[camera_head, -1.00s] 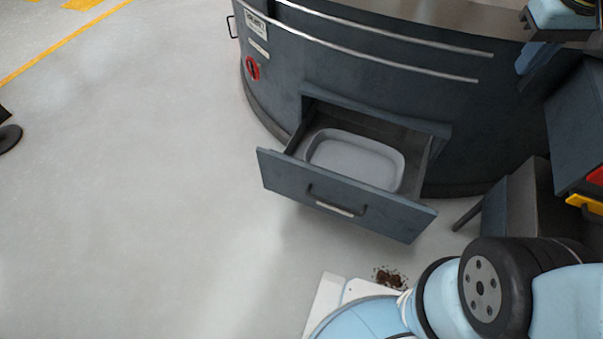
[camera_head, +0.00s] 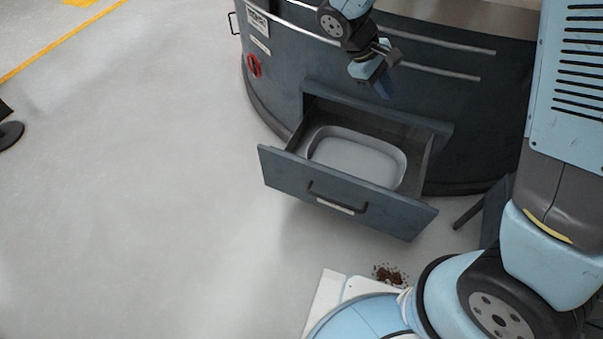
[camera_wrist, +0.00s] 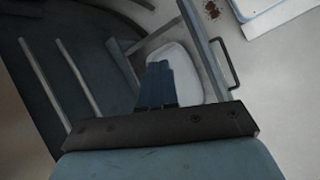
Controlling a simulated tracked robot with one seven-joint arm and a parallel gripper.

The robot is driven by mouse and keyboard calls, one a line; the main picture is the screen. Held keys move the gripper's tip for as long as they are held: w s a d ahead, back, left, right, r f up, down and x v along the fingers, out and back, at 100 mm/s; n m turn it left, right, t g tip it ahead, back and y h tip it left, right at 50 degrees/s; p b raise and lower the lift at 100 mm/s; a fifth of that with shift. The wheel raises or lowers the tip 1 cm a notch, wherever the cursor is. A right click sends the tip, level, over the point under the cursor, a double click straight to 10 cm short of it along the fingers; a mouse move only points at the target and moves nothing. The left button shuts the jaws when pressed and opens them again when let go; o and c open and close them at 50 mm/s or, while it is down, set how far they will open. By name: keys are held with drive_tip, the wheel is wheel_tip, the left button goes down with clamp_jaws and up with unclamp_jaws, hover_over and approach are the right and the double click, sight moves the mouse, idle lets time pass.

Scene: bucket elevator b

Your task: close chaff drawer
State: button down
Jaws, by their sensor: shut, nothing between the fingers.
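The chaff drawer (camera_head: 345,192) is pulled out of the curved dark blue-grey housing (camera_head: 470,130) and stands open. Its front panel has a dark bar handle (camera_head: 337,200) with a pale label below it. A light grey tray (camera_head: 357,158) sits inside the drawer. My gripper (camera_head: 383,88) is shut and empty, above and behind the drawer, close to the housing wall. In the wrist view my shut fingers (camera_wrist: 157,85) appear over the tray (camera_wrist: 182,65), with the drawer handle (camera_wrist: 228,62) to their right.
A red round switch (camera_head: 254,66) is on the housing at the left. Metal rails (camera_head: 400,63) run along the housing. A small brown pile (camera_head: 389,274) lies on the floor in front of the drawer.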

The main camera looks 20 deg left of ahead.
drive_tip(key=s+a+f+n+t, duration=0.4)
drive_tip(key=a+f+n, duration=0.15)
drive_tip(key=f, duration=0.45)
drive_tip(key=s+a+f+n+t+h, duration=0.1)
drive_tip(key=s+a+f+n+t, duration=0.3)
drive_tip(key=a+f, duration=0.4)
drive_tip(key=s+a+f+n+t, duration=0.3)
drive_tip(key=s+a+f+n, duration=0.15)
drive_tip(key=f, duration=0.65)
drive_tip(key=n+t+y, duration=0.5)
drive_tip(key=n+y, duration=0.1)
drive_tip(key=n, duration=0.2)
approach(305, 167)
drive_tip(key=w, duration=0.6)
drive_tip(key=shift+w+d, duration=0.25)
drive_tip(key=shift+w, duration=0.15)
